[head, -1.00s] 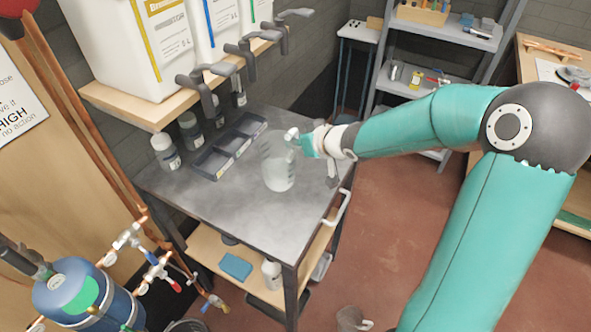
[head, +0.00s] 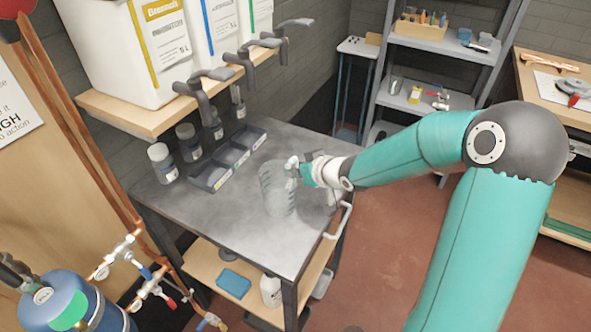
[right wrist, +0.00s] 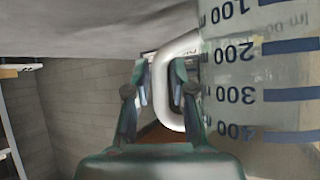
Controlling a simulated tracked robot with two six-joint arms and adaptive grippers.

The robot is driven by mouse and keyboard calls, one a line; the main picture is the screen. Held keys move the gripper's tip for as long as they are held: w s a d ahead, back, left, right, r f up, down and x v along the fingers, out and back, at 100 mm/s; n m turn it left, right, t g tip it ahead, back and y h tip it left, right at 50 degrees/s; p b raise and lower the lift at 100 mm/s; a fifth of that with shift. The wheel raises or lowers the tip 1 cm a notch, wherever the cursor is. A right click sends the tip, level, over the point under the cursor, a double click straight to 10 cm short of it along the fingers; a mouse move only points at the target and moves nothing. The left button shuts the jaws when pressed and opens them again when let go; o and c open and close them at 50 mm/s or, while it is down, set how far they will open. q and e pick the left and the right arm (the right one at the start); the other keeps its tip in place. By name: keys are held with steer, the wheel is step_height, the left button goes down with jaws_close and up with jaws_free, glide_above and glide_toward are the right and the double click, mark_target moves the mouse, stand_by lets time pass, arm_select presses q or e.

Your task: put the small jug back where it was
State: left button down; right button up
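The small jug (head: 279,192) is clear, with dark blue markings, and stands upright at or just above the grey top of the trolley (head: 210,228). It also fills the right side of the right wrist view (right wrist: 265,85). My right gripper (head: 296,168) comes in from the right at its pale handle. In the right wrist view the handle (right wrist: 160,85) runs between the two close fingers of the gripper (right wrist: 160,68), which look shut on it. I cannot tell whether the jug's base touches the trolley top. My left gripper is not in view.
A dark divided tray (head: 229,161) and several lidded bottles (head: 162,163) stand at the back left of the trolley. A shelf above holds white canisters (head: 150,45) with taps (head: 198,88). The front of the trolley top is clear.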

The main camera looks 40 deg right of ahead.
steer(key=shift+o, duration=0.6)
steer(key=shift+r, duration=0.2)
steer(key=p+v, duration=0.4)
steer(key=v, duration=0.8)
steer(key=shift+p, duration=0.4)
steer(key=shift+f, duration=0.1)
